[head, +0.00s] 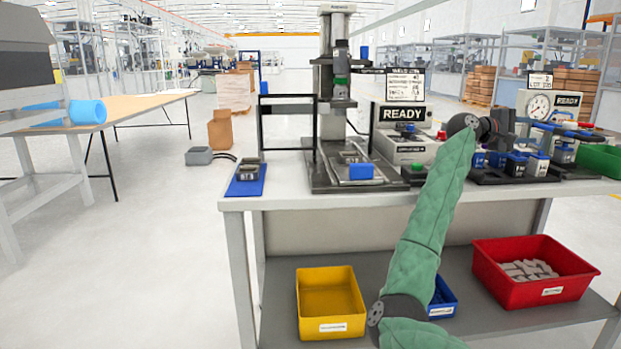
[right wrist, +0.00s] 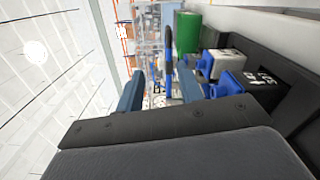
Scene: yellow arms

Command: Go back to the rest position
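My right arm, in a green cover, rises across the front of the workbench (head: 290,201) in the head view. My right gripper (head: 582,130) points right, above the fixtures at the bench's right end. In the right wrist view, the right gripper (right wrist: 160,90) shows two blue-grey fingers spread apart, with nothing between them. My left gripper is not in view.
A press (head: 333,95) and a READY box (head: 403,142) stand on the bench. Blue-and-white blocks (head: 538,163) and a green bin (head: 601,160) lie near my right gripper. Yellow (head: 330,300) and red (head: 520,290) bins sit on the lower shelf.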

